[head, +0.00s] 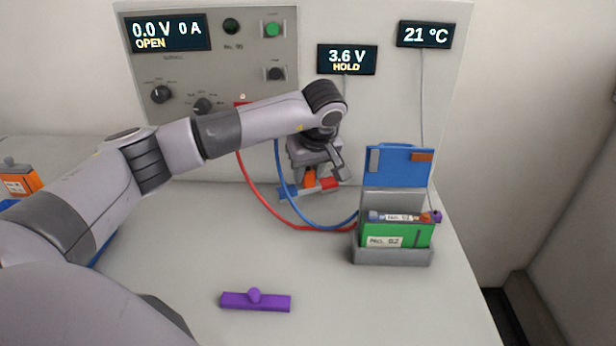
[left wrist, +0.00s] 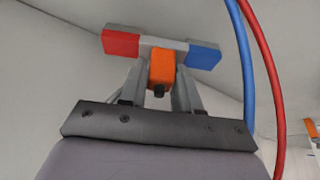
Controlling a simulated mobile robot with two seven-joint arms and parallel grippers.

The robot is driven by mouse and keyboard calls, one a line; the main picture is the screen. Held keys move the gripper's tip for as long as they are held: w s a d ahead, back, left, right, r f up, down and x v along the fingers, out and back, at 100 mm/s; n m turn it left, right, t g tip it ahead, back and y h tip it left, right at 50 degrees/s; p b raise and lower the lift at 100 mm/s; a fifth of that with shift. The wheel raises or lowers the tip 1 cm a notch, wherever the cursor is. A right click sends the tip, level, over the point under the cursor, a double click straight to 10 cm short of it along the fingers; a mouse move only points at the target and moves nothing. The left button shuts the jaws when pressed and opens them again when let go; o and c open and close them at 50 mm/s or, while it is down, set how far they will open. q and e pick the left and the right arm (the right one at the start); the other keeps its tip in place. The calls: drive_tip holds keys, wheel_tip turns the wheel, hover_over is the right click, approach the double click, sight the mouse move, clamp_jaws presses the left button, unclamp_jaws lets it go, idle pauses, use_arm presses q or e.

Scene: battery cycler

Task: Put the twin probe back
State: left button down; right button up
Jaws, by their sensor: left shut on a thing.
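The twin probe (head: 329,184) is a grey bar with a red end and a blue end and an orange grip in its middle. My left gripper (head: 310,178) is shut on the orange grip and holds the probe in front of the back panel, left of the grey holder. In the left wrist view the probe (left wrist: 162,45) spans across my left fingers (left wrist: 161,88), red end at left, blue end at right. A red cable (head: 262,206) and a blue cable (head: 282,190) hang near it. I do not see my right gripper.
A grey holder (head: 392,256) with a green pack (head: 409,235) and an open blue lid (head: 398,168) stands at the right. A purple bar with a knob (head: 255,301) lies at the front. A cycler panel (head: 216,65) with displays is behind.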

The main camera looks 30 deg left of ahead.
use_arm(q)
drive_tip(key=shift+f, duration=0.85)
drive_tip(key=shift+w+a+f+p, duration=0.15)
drive_tip(key=shift+f+p, duration=0.05)
drive_tip(key=shift+p, duration=0.1)
drive_tip(key=shift+f, duration=0.1)
drive_tip(key=shift+f, duration=0.15)
drive_tip(key=c, duration=0.8)
unclamp_jaws()
drive_tip(key=v, duration=1.2)
drive_tip(key=shift+r+b, duration=0.25)
drive_tip(key=shift+b, duration=0.2)
